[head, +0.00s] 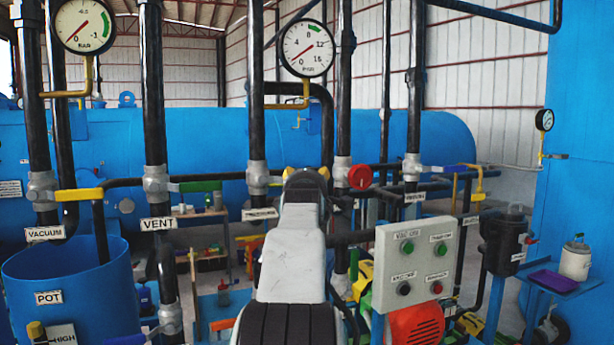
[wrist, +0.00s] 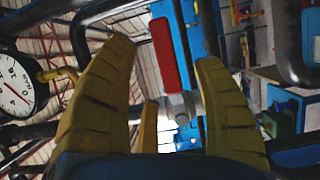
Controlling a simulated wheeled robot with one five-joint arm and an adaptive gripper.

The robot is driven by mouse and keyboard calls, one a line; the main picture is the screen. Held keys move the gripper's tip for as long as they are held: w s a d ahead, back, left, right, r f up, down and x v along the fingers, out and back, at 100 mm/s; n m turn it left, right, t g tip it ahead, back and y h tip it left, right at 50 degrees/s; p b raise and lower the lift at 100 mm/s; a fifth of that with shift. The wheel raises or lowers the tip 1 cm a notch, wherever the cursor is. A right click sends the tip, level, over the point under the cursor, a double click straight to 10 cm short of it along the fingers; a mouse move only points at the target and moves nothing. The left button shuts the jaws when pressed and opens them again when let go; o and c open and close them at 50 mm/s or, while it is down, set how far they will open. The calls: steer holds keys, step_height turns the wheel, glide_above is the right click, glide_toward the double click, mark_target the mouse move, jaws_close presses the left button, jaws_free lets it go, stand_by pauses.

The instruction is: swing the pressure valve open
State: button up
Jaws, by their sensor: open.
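A valve with a grey metal body (head: 257,175) sits on a black pipe, above a small label (head: 260,213) too blurred to read surely; it seems to be the pressure valve. Its handle is hidden behind my arm in the head view. In the wrist view a long red lever handle (wrist: 165,52) rises from a grey valve body (wrist: 180,106). My gripper (head: 306,172) is open, with its yellow fingertips showing past my arm. In the wrist view its fingers (wrist: 163,55) stand apart to the left and right of the red handle. I cannot tell whether either finger touches it.
Other valves flank it: a yellow handle (head: 80,195) at VACUUM, a green handle (head: 200,186) at VENT and a red round knob (head: 360,176). A dial gauge (head: 307,49) hangs above. Black vertical pipes crowd the area. A grey button box (head: 415,262) stands at lower right.

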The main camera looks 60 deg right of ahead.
steer(key=shift+p+x, duration=1.3)
steer(key=shift+x, duration=1.7)
jaws_close()
steer(key=shift+r, duration=0.1)
